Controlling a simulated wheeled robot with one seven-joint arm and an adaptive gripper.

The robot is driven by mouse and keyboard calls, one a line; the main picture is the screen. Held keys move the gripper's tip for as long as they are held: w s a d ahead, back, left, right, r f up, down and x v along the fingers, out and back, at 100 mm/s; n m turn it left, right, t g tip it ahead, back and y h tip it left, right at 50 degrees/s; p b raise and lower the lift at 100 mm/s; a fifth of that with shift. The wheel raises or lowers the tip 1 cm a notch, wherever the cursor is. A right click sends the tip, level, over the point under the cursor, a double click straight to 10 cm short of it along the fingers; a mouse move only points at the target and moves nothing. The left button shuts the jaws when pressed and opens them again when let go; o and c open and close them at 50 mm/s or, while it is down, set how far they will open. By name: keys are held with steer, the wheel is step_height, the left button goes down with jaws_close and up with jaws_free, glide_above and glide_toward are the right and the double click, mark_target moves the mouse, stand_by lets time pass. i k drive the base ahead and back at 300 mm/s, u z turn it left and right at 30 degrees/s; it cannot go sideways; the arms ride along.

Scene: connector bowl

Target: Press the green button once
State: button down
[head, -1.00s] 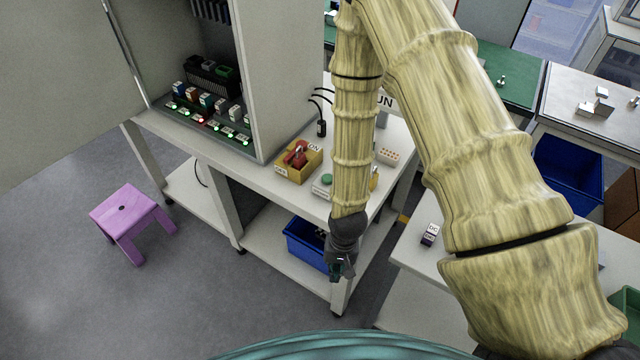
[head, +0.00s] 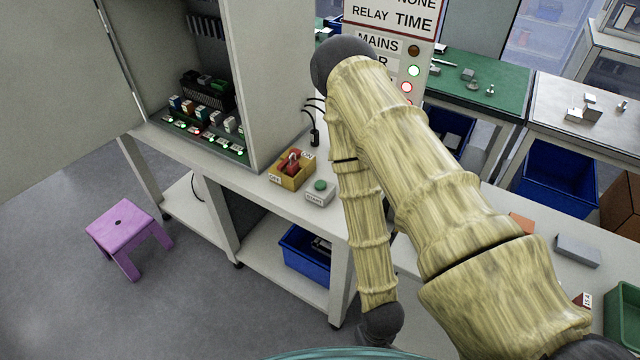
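The green button (head: 320,185) is a round cap on top of a small pale grey box (head: 319,198) with a label on its front. The box stands near the front edge of the white bench, just right of the yellow box with the red switch. The button is in plain sight, with my arm to its right. My arm hangs down past the bench edge and ends in a dark wrist, low in the picture and well below and right of the button. The fingers of my gripper do not show.
A yellow box (head: 282,181) with a red lever (head: 291,161) stands beside the button box. An open cabinet (head: 262,90) rises behind. The white bench (head: 240,180) has a blue bin (head: 303,262) beneath. A purple stool (head: 122,226) stands on the floor at left.

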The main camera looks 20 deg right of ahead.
mark_target(319, 185)
steer(key=k, duration=0.5)
steer(key=u, duration=1.5)
steer(key=i, duration=0.95)
steer(key=z, duration=2.1)
